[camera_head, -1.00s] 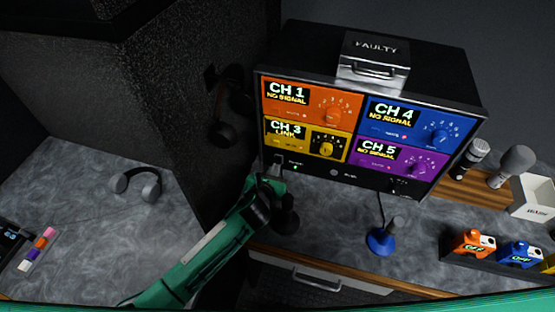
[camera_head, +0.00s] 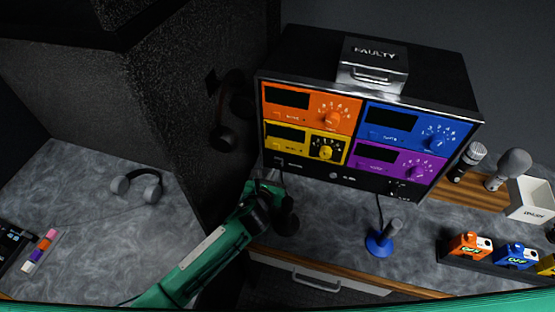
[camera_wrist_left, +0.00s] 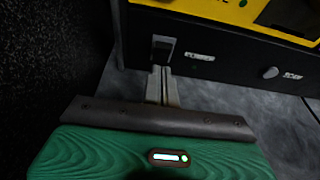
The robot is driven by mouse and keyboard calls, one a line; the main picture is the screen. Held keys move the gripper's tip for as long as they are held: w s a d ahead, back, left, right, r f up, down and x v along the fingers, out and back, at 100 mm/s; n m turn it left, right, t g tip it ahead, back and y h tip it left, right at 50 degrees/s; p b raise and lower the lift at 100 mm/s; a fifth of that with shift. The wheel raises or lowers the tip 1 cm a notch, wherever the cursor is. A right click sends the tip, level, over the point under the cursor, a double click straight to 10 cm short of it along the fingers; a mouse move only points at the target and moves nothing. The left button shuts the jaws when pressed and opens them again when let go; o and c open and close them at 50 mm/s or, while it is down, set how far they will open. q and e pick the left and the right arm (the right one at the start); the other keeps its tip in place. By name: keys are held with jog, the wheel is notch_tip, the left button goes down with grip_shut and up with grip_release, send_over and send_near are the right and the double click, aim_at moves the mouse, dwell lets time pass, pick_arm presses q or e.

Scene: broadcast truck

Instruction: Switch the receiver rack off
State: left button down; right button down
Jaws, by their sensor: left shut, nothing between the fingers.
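The receiver rack (camera_head: 345,182) stands on the counter with orange, blue, yellow and purple channel units, and all their displays are dark. Its lower strip carries a small rocker switch (camera_wrist_left: 163,47) at the left end, seen in the left wrist view below the yellow unit (camera_wrist_left: 232,12). My left gripper (camera_wrist_left: 162,82) is shut and empty, with its fingertips just below the switch; I cannot tell if they touch it. In the head view the left gripper (camera_head: 270,190) is at the rack's lower left corner. My right gripper is not in view.
A silver box labelled FAULTY (camera_head: 372,62) sits on the rack. A blue-based microphone (camera_head: 381,240) stands in front. Headphones (camera_head: 138,184) lie on the left counter. Orange (camera_head: 470,244) and blue (camera_head: 517,255) packs sit at the right. A dark wall is close left of the arm.

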pick_arm(q)
jog(key=shift+p+v, duration=1.4)
jog(key=shift+v, duration=0.95)
jog(key=shift+s, duration=0.15)
